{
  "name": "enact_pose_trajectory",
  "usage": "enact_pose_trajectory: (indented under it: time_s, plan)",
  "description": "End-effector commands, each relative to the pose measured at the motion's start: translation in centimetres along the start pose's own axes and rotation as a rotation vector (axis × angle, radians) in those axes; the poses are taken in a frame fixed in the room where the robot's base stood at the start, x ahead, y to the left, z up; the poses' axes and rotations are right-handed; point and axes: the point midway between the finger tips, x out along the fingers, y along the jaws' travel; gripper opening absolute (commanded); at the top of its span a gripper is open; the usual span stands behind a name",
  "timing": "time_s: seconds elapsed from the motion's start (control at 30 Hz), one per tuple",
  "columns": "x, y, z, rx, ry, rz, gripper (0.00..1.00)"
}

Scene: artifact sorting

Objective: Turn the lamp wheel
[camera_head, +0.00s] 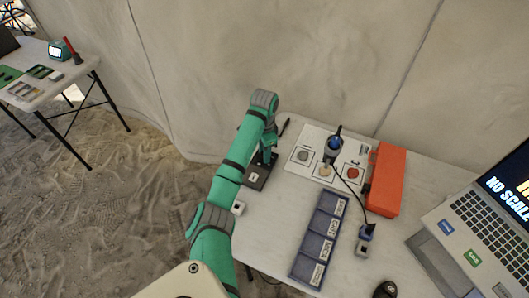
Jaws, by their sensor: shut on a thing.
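My arm reaches up from the bottom, and its wrist bends down at the table's left side. My gripper (265,157) points down at the back of a dark box (257,177) with a small white label. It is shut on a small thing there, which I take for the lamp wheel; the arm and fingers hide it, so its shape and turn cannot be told. A dark blue-black device (334,143) stands on the white sheet to the right, with a black cable running from it.
The white sheet (301,171) carries round samples. An orange case (387,180), a blue labelled tray (313,255), a small blue-grey device (365,236) and a laptop (480,225) stand to the right. A small white block (238,208) lies near the arm. Another table (85,67) is far left.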

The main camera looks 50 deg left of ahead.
Motion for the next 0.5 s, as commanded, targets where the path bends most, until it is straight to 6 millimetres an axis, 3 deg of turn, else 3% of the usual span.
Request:
enact_pose_trajectory:
  time_s: [0.47, 0.5]
  plan:
    - [-0.04, -0.01, 0.10, -0.017, -0.002, 0.001, 0.08]
    - [-0.04, -0.01, 0.10, -0.017, -0.002, 0.001, 0.33]
